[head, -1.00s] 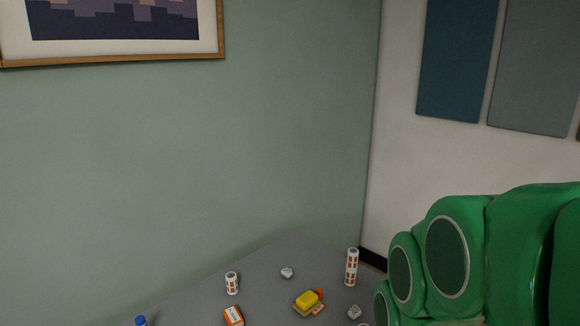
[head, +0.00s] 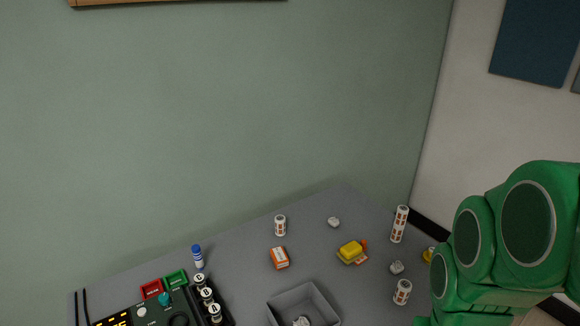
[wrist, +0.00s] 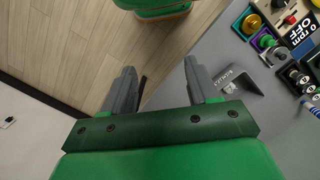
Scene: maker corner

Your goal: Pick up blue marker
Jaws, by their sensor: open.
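My gripper is out of the head view.
The grey table (head: 240,262) holds an orange box (head: 279,258), a yellow block (head: 350,251), white-and-orange cylinders (head: 398,224) and a grey open bin (head: 282,306). A control panel (head: 135,320) with red and green trays stands front left, close to the blue-capped thing.

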